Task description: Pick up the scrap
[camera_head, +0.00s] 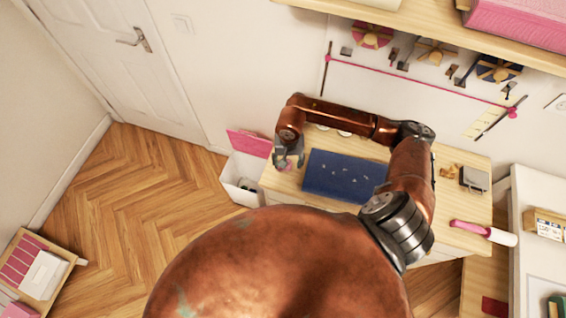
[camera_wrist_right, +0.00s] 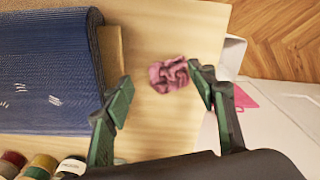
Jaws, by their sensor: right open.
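The scrap (camera_wrist_right: 168,74) is a small crumpled pink piece lying on the light wooden table (camera_wrist_right: 170,25). In the right wrist view it sits ahead of my right gripper (camera_wrist_right: 160,95), between the lines of its two fingers and nearer the right fingertip. The gripper is open and empty, and I cannot tell its exact height above the table. In the head view my right gripper (camera_head: 289,160) is over the table's left end, and only a bit of pink (camera_head: 284,167) shows beneath it. My left gripper is not in view.
Several spools (camera_wrist_right: 40,166) stand near the cloth. A pink-handled roller (camera_head: 484,232) lies at the right.

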